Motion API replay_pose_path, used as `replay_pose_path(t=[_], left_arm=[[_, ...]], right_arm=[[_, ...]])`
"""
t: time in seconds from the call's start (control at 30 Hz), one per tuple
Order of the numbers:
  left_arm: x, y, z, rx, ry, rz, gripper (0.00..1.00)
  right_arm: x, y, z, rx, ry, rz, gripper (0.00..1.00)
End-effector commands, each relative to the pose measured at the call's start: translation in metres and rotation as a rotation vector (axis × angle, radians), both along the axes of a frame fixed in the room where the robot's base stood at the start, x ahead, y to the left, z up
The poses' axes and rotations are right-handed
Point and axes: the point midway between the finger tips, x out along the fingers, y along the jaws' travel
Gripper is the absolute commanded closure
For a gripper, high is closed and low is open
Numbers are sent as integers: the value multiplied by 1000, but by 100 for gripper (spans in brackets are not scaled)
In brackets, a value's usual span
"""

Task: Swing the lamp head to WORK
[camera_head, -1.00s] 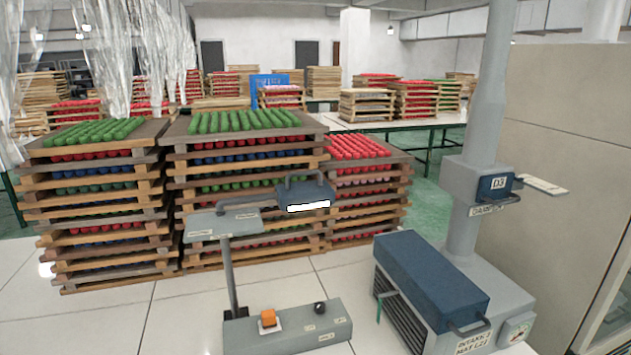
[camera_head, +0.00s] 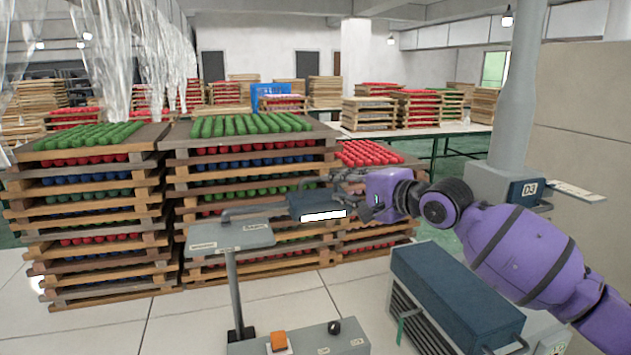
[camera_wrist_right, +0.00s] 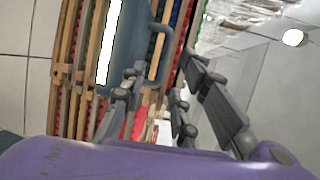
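The lamp head (camera_head: 316,206) is a dark blue box with a lit white strip, on a bent arm to the right of a grey labelled panel (camera_head: 230,236). The panel stands on a post above a grey base (camera_head: 315,345). My right gripper (camera_head: 358,190) is at the lamp head's right end, fingers apart and empty. In the right wrist view the lamp head (camera_wrist_right: 122,45) and its loop handle (camera_wrist_right: 160,60) lie ahead of the spread fingers (camera_wrist_right: 160,100). Whether they touch the handle is unclear. Labels on the panel are too small to read. My left gripper is out of view.
The base carries an orange switch (camera_head: 278,341) and a black knob (camera_head: 334,327). A blue-topped machine (camera_head: 455,290) stands under my right arm, beside a grey column (camera_head: 512,90). Stacked wooden trays (camera_head: 245,142) of coloured pieces stand behind the lamp.

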Motion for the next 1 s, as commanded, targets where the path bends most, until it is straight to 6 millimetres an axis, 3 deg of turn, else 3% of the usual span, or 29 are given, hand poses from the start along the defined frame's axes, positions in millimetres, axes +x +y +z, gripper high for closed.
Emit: replay_pose_path(t=[0.17,0.6,1.0], left_arm=[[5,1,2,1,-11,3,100],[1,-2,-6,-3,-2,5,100],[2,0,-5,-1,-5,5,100]], right_arm=[[7,4,7,42,36,-6,72],[54,45,-5,42,34,-6,72],[60,50,-5,40,31,-6,73]])
